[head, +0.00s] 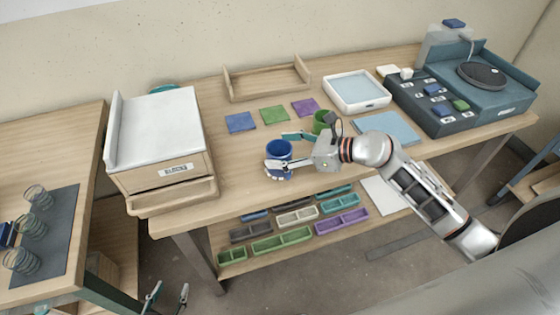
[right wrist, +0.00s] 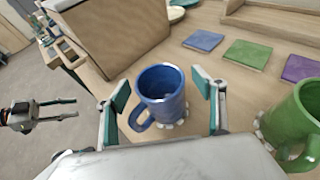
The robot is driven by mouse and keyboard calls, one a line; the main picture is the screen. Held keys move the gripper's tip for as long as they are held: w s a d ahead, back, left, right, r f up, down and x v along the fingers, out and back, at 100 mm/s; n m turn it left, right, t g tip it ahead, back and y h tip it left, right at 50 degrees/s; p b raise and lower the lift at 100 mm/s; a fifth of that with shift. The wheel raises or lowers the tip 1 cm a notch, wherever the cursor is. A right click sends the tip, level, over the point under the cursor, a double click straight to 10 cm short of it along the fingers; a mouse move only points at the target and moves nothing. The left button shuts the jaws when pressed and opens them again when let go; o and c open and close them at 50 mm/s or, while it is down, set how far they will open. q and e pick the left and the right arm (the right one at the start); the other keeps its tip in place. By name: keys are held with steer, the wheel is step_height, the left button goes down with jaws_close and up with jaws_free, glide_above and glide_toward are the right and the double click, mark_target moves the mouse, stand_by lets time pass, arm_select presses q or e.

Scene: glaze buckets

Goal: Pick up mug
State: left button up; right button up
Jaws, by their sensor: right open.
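A blue mug (head: 279,148) stands upright on the wooden table, near its front edge. My right gripper (head: 284,150) is open, with one finger on each side of the blue mug. The right wrist view shows the blue mug (right wrist: 162,92) between the two teal finger pads (right wrist: 161,92), with a visible gap on each side. Its handle points toward the lower left there. A green mug (head: 321,121) stands beside my right gripper, partly hidden by it. My left gripper (head: 168,294) is open and empty, low in front of the table; it also shows in the right wrist view (right wrist: 62,107).
Blue, green and purple tiles (head: 273,114) lie behind the mugs. A wooden drawer box (head: 160,150) stands left, and a white tray (head: 357,91) and a dark console (head: 440,105) stand right. Small bins (head: 283,240) fill the shelf below.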

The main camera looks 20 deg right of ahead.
steer(key=shift+w+a+f, duration=0.15)
steer(key=shift+a, duration=0.1)
steer(key=c, duration=1.4)
steer(key=shift+c, duration=0.2)
step_height(320, 180, up, 20)
